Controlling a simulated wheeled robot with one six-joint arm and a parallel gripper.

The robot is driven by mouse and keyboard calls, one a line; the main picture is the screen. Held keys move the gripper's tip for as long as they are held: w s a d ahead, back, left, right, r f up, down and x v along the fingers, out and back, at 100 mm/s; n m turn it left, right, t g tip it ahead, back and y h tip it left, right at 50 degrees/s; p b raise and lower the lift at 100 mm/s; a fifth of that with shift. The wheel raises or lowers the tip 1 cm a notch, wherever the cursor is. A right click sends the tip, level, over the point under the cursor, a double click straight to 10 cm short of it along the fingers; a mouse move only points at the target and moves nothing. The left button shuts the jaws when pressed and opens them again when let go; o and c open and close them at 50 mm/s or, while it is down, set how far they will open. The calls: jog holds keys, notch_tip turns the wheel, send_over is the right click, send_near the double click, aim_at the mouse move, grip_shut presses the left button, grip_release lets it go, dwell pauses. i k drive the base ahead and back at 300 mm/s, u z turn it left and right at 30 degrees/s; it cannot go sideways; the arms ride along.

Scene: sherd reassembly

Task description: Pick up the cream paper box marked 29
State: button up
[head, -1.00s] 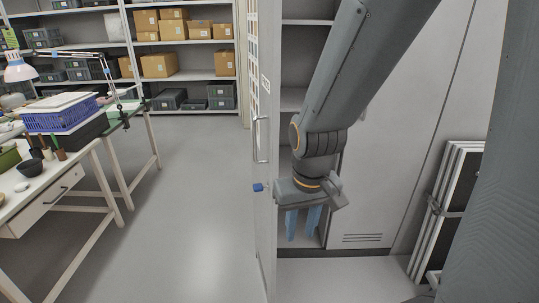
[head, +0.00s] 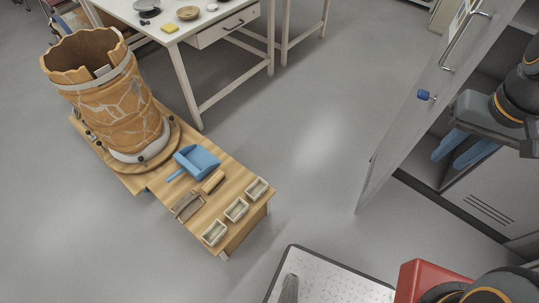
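I cannot make out a box marked 29 in the head view. Three small cream open-topped trays (head: 236,209) stand in a row at the near end of a low wooden bench, and no number is readable on them. My gripper (head: 456,158) is at the right, in front of the open grey cabinet. Its two blue fingers point down and left, apart, with nothing seen between them. The cabinet's upper shelves are out of view.
The cabinet door (head: 408,125) stands open, with a blue-tagged key (head: 424,95). A patched clay vessel (head: 112,100) and a blue dustpan (head: 197,160) are on the bench (head: 237,174). A white worktable (head: 222,24) stands behind. Grey floor between bench and door is clear.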

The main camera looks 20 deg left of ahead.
aim_at(257, 190)
jog(key=u, duration=3.45)
jog(key=k, duration=0.95)
jog(key=z, duration=0.95)
